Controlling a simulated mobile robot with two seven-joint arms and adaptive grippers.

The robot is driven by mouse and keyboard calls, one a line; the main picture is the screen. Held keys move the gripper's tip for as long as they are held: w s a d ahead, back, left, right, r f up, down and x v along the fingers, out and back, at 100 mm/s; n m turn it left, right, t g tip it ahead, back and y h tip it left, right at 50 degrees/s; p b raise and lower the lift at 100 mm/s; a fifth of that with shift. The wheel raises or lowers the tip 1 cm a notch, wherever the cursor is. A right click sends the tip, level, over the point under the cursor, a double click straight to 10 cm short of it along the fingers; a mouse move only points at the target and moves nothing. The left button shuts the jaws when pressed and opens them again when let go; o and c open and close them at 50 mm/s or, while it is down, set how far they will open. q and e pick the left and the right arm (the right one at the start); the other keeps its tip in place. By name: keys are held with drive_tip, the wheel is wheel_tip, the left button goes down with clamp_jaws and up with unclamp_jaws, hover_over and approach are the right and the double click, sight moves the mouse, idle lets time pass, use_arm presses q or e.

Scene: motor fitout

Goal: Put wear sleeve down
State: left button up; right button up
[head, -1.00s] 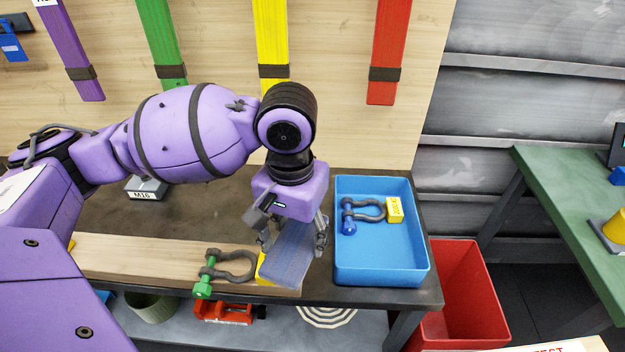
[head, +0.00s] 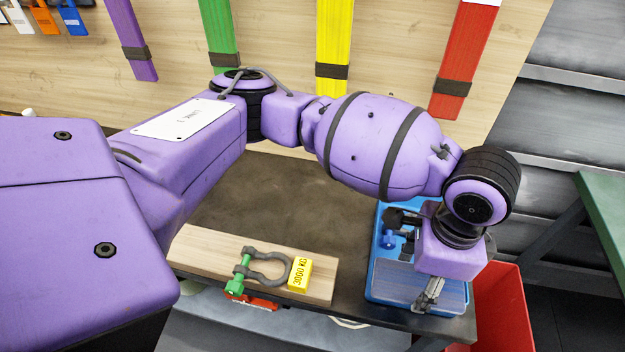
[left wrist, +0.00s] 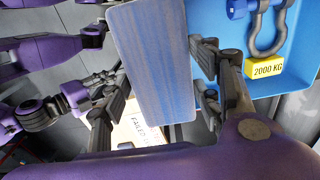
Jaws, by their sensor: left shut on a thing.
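The wear sleeve, a flat blue-grey ribbed piece, is in my left gripper (head: 413,258). In the head view the sleeve (head: 402,284) shows partly below the gripper, over the front of the blue tray (head: 455,298). In the left wrist view the sleeve (left wrist: 150,62) lies between the two fingers of my left gripper, beside the blue tray (left wrist: 300,85). I cannot tell whether the sleeve touches the tray floor. Purple and black parts of my other arm seem to show at the left of the wrist view; its jaw state is unclear.
A shackle with a blue pin (head: 388,238) is in the tray, with a yellow 2000 KG tag (left wrist: 265,69). A green-pin shackle (head: 240,272) and yellow 3000 KG tag (head: 300,274) lie on the wooden board (head: 205,248). A red bin (head: 503,310) stands right of the bench.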

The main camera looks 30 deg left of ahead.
use_arm(q)
drive_tip(key=w+f, duration=0.4)
drive_tip(key=w, duration=0.1)
drive_tip(key=w+a+f+b, duration=0.1)
drive_tip(key=w+f, duration=0.1)
drive_tip(key=f, duration=0.1)
drive_tip(key=shift+w, duration=0.2)
drive_tip(key=shift+w+f, duration=0.15)
drive_tip(key=shift+f, duration=0.7)
drive_tip(key=shift+w+f, duration=0.1)
drive_tip(key=shift+f, duration=0.95)
drive_tip(key=o, duration=1.2)
wheel_tip(320, 180, up, 13)
drive_tip(key=shift+f+p, duration=0.2)
drive_tip(key=shift+p, duration=0.1)
